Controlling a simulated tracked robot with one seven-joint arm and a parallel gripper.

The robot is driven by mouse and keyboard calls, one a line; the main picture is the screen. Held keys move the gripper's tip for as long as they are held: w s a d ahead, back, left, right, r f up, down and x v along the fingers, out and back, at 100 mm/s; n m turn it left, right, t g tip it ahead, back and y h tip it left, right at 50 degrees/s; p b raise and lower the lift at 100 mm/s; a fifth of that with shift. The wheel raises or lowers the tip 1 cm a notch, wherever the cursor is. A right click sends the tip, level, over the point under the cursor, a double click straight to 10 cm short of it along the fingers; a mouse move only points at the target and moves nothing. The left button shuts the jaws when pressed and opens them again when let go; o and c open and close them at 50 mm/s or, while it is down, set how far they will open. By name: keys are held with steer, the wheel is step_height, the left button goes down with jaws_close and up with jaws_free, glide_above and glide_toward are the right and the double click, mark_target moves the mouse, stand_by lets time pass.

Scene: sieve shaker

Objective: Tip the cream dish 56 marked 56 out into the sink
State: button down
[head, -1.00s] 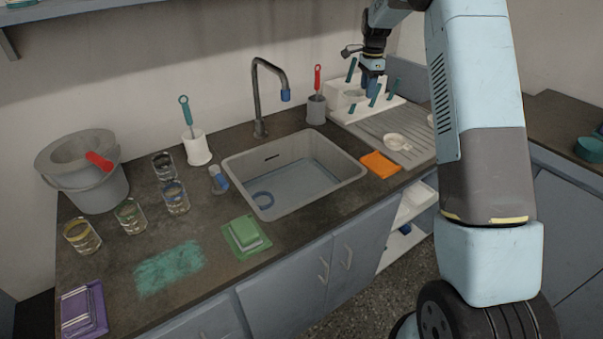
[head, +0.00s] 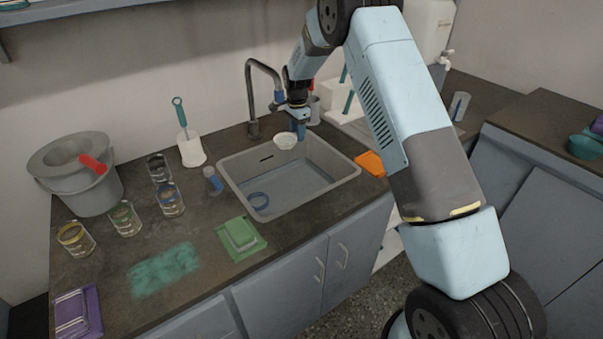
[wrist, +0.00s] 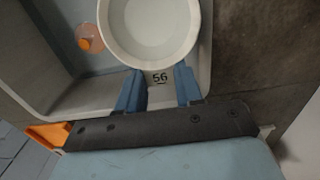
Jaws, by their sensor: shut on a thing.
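My gripper (head: 298,128) also shows in the head view.
A tall tap (head: 252,95) stands behind the sink, left of the dish.

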mark_target(295, 138)
steer(key=shift+s+a+f, duration=0.4)
steer(key=shift+a+f, duration=0.25)
steer(key=shift+a, duration=0.2)
steer(key=shift+s+d+f+t+y+p, duration=0.15)
steer(key=shift+s+d+t+y+p, duration=0.15)
steer(key=shift+s+t+y, duration=0.15)
steer(key=shift+s+d+f+t, duration=0.15)
steer(key=shift+s+t, duration=0.1)
steer(key=shift+s, duration=0.1)
steer(key=shift+s+d+r+t+y+p, duration=0.2)
steer(key=shift+s+d+t+y+p, duration=0.25)
steer(key=shift+s+t+p, duration=0.15)
steer(key=shift+s+d+r+t+y+p, duration=0.15)
steer(key=shift+s+d+t+y+p, duration=0.3)
steer(key=shift+s+t, duration=0.1)
stand_by(0.7)
steer(key=shift+s+r, duration=0.1)
steer(key=shift+s, duration=0.05)
